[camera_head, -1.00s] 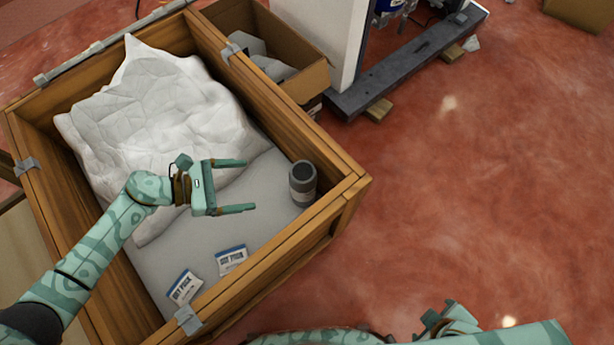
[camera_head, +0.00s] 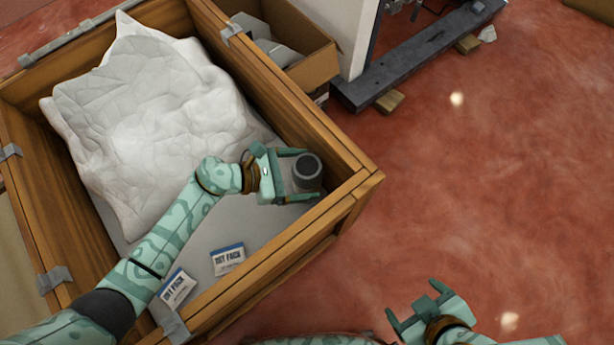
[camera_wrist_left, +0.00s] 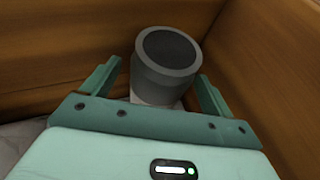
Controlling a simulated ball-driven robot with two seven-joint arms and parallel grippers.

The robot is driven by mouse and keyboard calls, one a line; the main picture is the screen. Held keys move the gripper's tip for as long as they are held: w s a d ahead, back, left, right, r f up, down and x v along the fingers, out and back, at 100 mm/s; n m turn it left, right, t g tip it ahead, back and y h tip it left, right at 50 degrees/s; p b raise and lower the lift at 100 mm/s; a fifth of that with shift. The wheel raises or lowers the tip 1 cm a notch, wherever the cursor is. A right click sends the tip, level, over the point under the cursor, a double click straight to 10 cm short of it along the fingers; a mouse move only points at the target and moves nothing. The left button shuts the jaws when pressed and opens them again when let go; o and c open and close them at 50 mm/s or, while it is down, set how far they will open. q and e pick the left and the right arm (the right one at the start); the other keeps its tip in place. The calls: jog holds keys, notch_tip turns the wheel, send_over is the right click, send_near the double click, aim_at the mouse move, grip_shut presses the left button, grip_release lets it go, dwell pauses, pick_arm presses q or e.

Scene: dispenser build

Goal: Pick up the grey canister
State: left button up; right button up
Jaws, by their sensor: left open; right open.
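The grey canister (camera_head: 307,171) stands upright in the right corner of the wooden crate (camera_head: 362,183). It has a dark round lid and also shows in the left wrist view (camera_wrist_left: 166,66). My left gripper (camera_head: 306,174) is open, with one finger on each side of the canister. In the left wrist view the fingers (camera_wrist_left: 157,88) stand apart from its sides, with a gap visible at each side. The canister's lower part is partly hidden by the gripper. My right gripper (camera_head: 417,305) is open and empty over the red floor at the bottom.
A crumpled white sheet (camera_head: 150,110) fills much of the crate. Two small labelled packets (camera_head: 228,259) lie near the crate's front wall. The crate walls rise close beside the canister. A cardboard box (camera_head: 310,70) stands behind; the floor at right is clear.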

pick_arm(q)
grip_shut()
jog(key=shift+r, duration=0.1)
jog(key=shift+r, duration=0.1)
